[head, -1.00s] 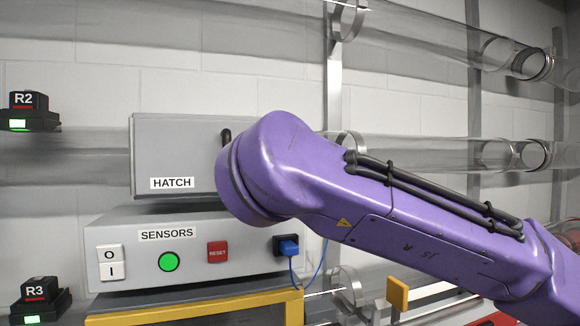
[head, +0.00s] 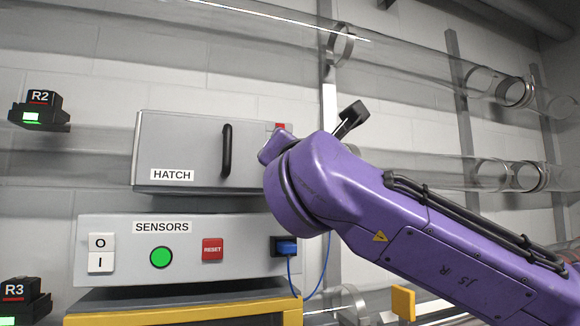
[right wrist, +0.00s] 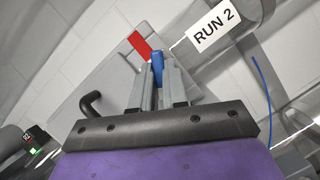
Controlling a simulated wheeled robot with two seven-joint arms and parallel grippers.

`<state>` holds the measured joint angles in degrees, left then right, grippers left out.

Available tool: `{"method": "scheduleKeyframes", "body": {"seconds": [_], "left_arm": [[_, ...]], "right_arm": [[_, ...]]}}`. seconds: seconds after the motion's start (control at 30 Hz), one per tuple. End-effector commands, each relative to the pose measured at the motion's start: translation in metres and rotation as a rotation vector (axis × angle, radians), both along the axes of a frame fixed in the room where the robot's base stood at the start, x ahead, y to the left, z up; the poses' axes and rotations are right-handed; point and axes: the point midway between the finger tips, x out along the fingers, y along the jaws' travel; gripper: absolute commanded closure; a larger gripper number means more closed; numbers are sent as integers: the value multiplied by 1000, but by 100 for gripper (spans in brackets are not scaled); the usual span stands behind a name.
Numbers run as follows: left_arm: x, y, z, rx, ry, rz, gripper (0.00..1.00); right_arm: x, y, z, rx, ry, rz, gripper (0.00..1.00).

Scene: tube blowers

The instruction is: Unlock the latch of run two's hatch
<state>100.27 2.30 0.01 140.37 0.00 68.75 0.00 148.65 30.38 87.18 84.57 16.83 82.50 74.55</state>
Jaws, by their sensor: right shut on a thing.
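The hatch (head: 185,158) of run two is a grey box front labelled HATCH in the head view, with an upright black handle (head: 227,150). It looks closed. A small red mark (head: 280,126) shows at its upper right corner. In the right wrist view, my right gripper (right wrist: 159,78) is shut on the blue latch (right wrist: 157,66), with the red strip (right wrist: 140,44) just beyond it. The black handle (right wrist: 90,104) is left of the fingers. In the head view my purple right arm hides the fingers and latch. My left gripper is in neither view.
Below the hatch is the SENSORS box (head: 120,235) with a green light, a red RESET button (head: 212,249) and a blue plug (head: 287,247) on a cable. Clear tubes run to the right. A RUN 2 label (right wrist: 214,30) sits on a tube.

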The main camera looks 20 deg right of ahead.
Motion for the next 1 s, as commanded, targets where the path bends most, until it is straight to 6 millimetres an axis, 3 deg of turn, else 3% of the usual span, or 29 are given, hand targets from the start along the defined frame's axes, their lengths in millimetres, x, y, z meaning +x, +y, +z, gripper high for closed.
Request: {"method": "scheduleKeyframes", "body": {"seconds": [0.5,1.0], "left_arm": [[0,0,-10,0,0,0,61],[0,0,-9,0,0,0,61]], "right_arm": [[0,-5,2,-406,-18,-6,100],[0,-6,2,-539,-21,-6,100]]}}
